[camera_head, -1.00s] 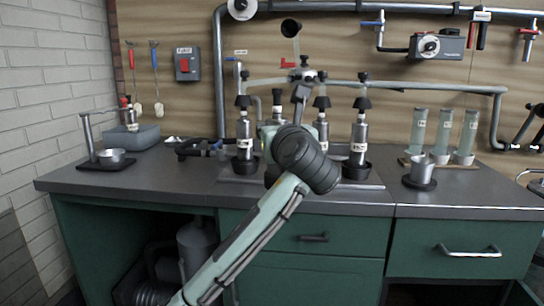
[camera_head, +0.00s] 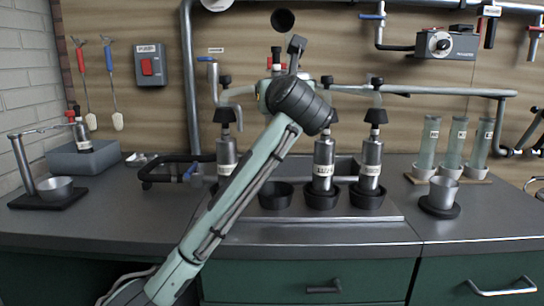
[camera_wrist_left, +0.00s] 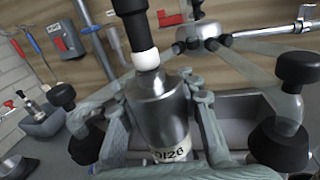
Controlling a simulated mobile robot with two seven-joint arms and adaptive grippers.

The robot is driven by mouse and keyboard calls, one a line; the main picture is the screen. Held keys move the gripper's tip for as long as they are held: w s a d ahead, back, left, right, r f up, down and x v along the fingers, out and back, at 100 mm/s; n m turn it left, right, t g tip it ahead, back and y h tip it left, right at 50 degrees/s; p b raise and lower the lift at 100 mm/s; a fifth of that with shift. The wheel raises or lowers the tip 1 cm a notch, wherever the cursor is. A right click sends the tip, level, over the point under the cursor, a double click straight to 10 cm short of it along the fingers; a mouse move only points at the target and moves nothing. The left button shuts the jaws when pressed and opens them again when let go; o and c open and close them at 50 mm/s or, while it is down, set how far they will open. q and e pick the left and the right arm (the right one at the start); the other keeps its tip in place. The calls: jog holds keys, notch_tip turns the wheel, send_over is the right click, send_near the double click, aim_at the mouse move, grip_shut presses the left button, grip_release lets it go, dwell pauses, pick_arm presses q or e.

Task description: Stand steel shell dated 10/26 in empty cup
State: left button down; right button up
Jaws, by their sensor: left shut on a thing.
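My left gripper (camera_wrist_left: 165,128) is shut on a steel shell (camera_wrist_left: 158,102), with its fingers on both sides of the body. The shell has a black stem, a white collar and a label that reads partly "0/26". In the head view my forearm hides the gripper and the shell's body; the shell's black and white top (camera_head: 276,60) shows above the wrist, high over the bench. An empty black cup (camera_head: 276,196) stands in the row below. Steel shells stand in cups to its right (camera_head: 324,158), (camera_head: 370,160), and another shell (camera_head: 226,150) stands to its left. My right gripper is not in view.
A metal cup on a dark base (camera_head: 440,195) and several clear tubes (camera_head: 454,145) stand at the right. A grey tray (camera_head: 85,158) with a small shell and a pan (camera_head: 55,188) are at the left. A horizontal pipe (camera_head: 430,91) runs behind the shells.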

pick_arm(q)
notch_tip(320, 180, down, 12)
jog(key=shift+r+b, duration=0.1)
jog(key=shift+b, duration=0.35)
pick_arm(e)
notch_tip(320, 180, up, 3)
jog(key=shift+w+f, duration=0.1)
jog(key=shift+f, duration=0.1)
